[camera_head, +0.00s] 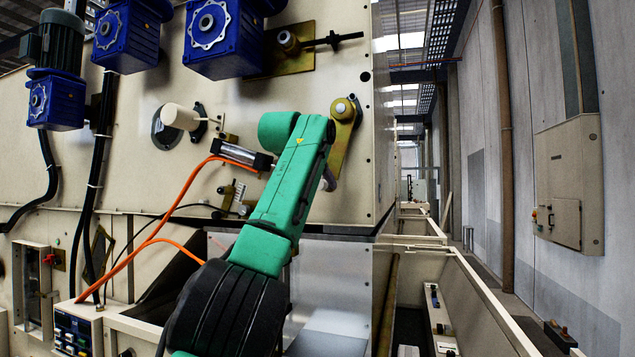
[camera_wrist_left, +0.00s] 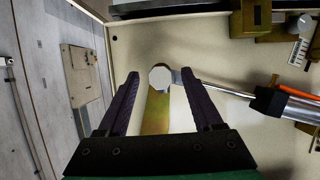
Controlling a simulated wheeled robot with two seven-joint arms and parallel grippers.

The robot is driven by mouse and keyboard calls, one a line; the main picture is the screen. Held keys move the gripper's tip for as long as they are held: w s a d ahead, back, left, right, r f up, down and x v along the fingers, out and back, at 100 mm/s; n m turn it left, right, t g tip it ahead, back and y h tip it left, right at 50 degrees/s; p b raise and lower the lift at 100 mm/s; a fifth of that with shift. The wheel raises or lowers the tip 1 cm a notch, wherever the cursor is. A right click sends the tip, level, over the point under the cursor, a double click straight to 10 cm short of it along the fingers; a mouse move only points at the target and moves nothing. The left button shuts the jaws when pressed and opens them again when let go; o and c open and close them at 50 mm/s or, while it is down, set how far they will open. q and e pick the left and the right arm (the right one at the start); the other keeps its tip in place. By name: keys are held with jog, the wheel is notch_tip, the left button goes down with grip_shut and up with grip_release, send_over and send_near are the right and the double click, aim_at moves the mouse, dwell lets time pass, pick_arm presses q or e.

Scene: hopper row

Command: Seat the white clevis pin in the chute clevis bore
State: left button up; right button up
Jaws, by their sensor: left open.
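My left gripper (camera_wrist_left: 160,76) is open in the left wrist view, with dark fingers on either side of a white, many-sided pin head (camera_wrist_left: 159,78). A clear gap shows between the pin head and the left finger; the right finger is close to it. The pin head is at the end of a brass lever (camera_wrist_left: 155,113), where a thin cylinder rod (camera_wrist_left: 228,88) meets it. How deep the pin is in the clevis bore cannot be seen. In the head view the brass lever (camera_head: 339,146) shows, but my green left arm hides the gripper's fingers. My right gripper is not in view.
The cylinder (camera_head: 241,154) with orange hoses lies left of my arm, close to the machine panel (camera_head: 236,105). A white round stub (camera_head: 181,116) and blue gearboxes (camera_head: 212,36) stick out of the panel. A wall cabinet (camera_head: 570,185) is far right.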

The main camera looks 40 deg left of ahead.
pick_arm(q)
jog(key=b+v, duration=0.4)
jog(key=v, duration=1)
jog(key=shift+s, duration=0.25)
jog(key=shift+w, duration=0.1)
